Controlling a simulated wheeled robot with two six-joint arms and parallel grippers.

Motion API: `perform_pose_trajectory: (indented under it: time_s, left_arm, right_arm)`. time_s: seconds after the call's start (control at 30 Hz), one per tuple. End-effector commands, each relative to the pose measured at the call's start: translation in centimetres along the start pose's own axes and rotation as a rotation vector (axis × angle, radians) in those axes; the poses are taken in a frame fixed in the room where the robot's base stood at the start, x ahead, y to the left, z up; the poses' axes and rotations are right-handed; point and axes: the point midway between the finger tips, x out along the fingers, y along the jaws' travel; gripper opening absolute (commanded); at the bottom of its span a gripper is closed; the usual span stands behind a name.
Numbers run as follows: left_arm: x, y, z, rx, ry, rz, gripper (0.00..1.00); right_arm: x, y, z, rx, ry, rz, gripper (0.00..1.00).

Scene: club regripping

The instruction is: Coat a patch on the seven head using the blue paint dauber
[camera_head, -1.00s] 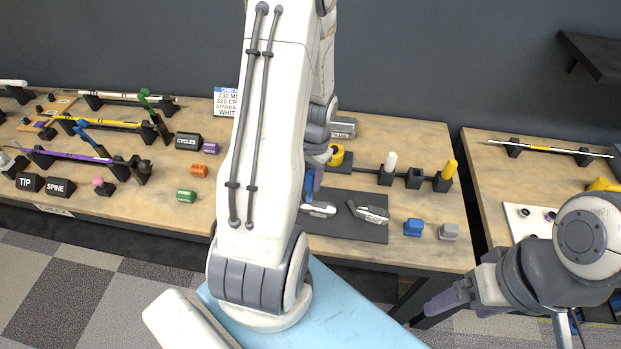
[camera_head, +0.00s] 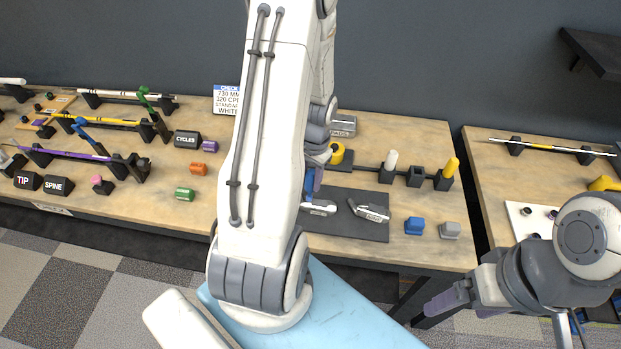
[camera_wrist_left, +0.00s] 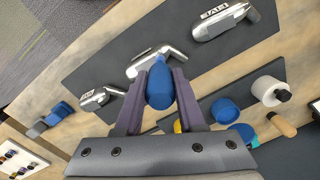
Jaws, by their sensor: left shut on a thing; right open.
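My left gripper (camera_wrist_left: 160,88) is shut on the blue paint dauber (camera_wrist_left: 159,92), whose rounded blue body shows between its fingers. The dauber is over or beside the middle silver iron head (camera_wrist_left: 150,62); I cannot tell if they touch. That head also shows in the head view (camera_head: 320,208), just below the left fingers. A second head (camera_head: 370,210) lies to its right on the dark mat. A third head (camera_wrist_left: 226,20) shows in the left wrist view. The head markings are too small to tell which is the seven. My right gripper (camera_head: 447,300) is open and empty, in front of the bench.
A blue block (camera_head: 414,226) and a grey block (camera_head: 449,230) stand right of the dark mat (camera_head: 345,230). Behind are a yellow roll (camera_head: 337,153) and holders with a white peg (camera_head: 390,160) and yellow peg (camera_head: 450,167). My left arm hides the bench's middle.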

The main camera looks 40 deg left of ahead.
Motion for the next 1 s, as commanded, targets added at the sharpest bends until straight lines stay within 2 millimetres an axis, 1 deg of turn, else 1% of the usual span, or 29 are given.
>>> perform_pose_trajectory:
  time_s: [0.47,0.63,0.77,1.0]
  left_arm:
    - [1.0,-0.2,-0.3,0.0,0.0,0.0,0.0]
    - [0.9,0.0,-0.4,0.001,0.0,0.0,0.0]
    - [0.9,0.7,-0.7,0.003,0.001,0.0,0.0]
    - [0.8,2.5,-1.5,0.003,0.001,0.0,0.0]
  right_arm:
    - [0.7,0.1,0.0,0.0,0.0,0.0,0.84]
    - [0.7,0.1,0.0,0.0,0.0,0.0,0.84]
    - [0.7,0.1,0.0,0.0,0.0,0.0,0.84]
    - [0.8,0.1,0.0,0.0,0.0,0.0,0.84]
